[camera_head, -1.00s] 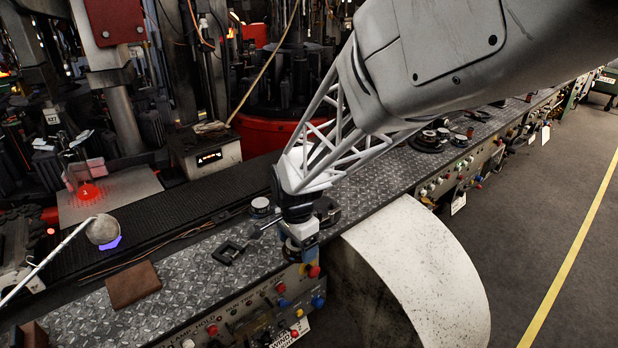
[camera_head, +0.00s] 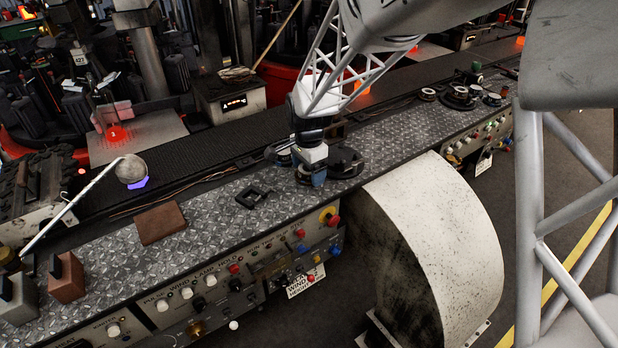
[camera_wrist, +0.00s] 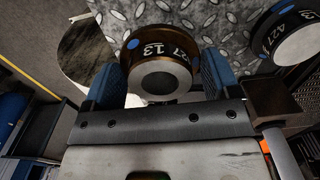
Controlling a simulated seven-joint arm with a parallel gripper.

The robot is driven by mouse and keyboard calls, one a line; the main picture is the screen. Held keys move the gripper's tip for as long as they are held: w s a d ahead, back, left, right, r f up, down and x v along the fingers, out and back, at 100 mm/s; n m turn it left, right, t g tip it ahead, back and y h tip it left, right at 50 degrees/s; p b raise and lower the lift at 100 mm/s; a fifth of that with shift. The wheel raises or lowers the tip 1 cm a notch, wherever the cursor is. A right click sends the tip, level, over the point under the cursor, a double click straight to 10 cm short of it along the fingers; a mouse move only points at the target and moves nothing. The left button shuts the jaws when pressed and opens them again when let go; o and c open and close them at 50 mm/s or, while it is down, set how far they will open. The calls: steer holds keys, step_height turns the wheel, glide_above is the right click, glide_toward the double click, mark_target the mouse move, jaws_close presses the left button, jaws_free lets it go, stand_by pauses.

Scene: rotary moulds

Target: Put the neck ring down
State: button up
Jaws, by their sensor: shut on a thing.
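My gripper (camera_head: 311,176) points down over the diamond-plate bench top (camera_head: 215,225), between dark round parts. In the wrist view, my gripper (camera_wrist: 162,72) has its two blue-padded fingers on either side of a dark neck ring (camera_wrist: 150,46). The ring is marked 427 and 13, with a blue dot and a pale round centre, and the jaws are shut on it. In the head view the held ring is hard to make out. I cannot tell whether it touches the plate.
A second marked ring (camera_wrist: 280,38) lies to the right in the wrist view. Dark round parts (camera_head: 345,162) sit close right of my gripper. A black square frame (camera_head: 253,197) and brown block (camera_head: 160,223) lie left, with bare plate between. A white curved drum (camera_head: 435,215) stands in front.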

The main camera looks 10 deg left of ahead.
mark_target(309, 179)
steer(key=shift+f, duration=0.1)
steer(key=shift+f, duration=1.65)
steer(key=shift+f, duration=0.1)
steer(key=o, duration=1)
steer(key=shift+c, duration=0.2)
step_height(309, 179, up, 12)
